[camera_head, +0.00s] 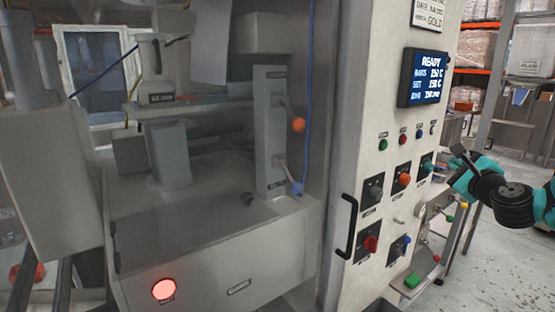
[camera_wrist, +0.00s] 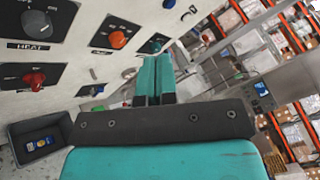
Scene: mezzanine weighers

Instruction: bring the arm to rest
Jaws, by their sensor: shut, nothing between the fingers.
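My gripper (camera_head: 457,158) is at the right of the head view, beside the right edge of the light control panel (camera_head: 385,200). My teal and black arm reaches in from the right edge. In the wrist view my gripper (camera_wrist: 155,70) shows as two teal fingers side by side, shut and empty. The fingertips point towards the panel's knobs. I cannot tell whether they touch anything.
The panel carries a red knob (camera_head: 370,244), an orange knob (camera_head: 404,180), a black door handle (camera_head: 347,226) and a lit screen (camera_head: 423,78). A small dark tray (camera_wrist: 62,124) sits below the knobs. Shelving (camera_wrist: 290,120) and open floor lie right.

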